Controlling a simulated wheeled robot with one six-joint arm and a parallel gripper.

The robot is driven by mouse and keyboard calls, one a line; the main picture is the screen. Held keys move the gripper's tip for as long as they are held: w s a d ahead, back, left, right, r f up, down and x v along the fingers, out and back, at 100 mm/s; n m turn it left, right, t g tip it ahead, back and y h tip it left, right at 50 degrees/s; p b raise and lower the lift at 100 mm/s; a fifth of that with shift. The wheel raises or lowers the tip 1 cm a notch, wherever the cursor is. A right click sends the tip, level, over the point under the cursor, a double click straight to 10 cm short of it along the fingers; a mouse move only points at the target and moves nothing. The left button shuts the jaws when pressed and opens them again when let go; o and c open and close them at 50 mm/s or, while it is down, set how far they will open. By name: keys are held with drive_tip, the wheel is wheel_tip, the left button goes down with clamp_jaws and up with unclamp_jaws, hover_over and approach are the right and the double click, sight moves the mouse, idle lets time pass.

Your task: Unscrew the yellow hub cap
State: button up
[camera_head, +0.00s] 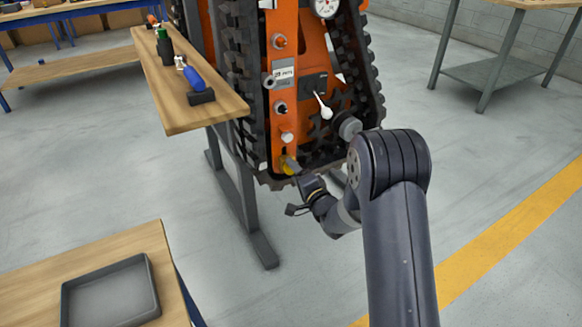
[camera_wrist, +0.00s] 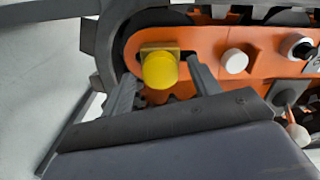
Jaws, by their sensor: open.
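The yellow hub cap (camera_head: 286,167) sits at the lower end of the orange panel on the upright tracked carrier (camera_head: 300,90). In the wrist view the round yellow cap (camera_wrist: 160,71) is in front of a square, brass-coloured base. My gripper (camera_head: 292,187) is at the cap in the head view, hiding part of it. In the wrist view my gripper (camera_wrist: 160,76) is open, with one grey finger on each side of the cap. Gaps show between the fingers and the cap. I cannot tell how deep the fingertips reach.
A white cap (camera_wrist: 234,61) and a dark knob (camera_wrist: 298,46) are on the panel, right of the yellow cap. A wooden shelf (camera_head: 185,90) with bottles stands left of the carrier. An empty grey tray (camera_head: 150,290) is on the table at lower left.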

drive_tip(key=m+p, duration=0.2)
drive_tip(key=m, duration=0.7)
idle(0.4)
drive_tip(key=c, duration=0.8)
drive_tip(key=n+b, duration=0.7)
drive_tip(key=n, duration=0.2)
drive_tip(key=shift+n, duration=0.4)
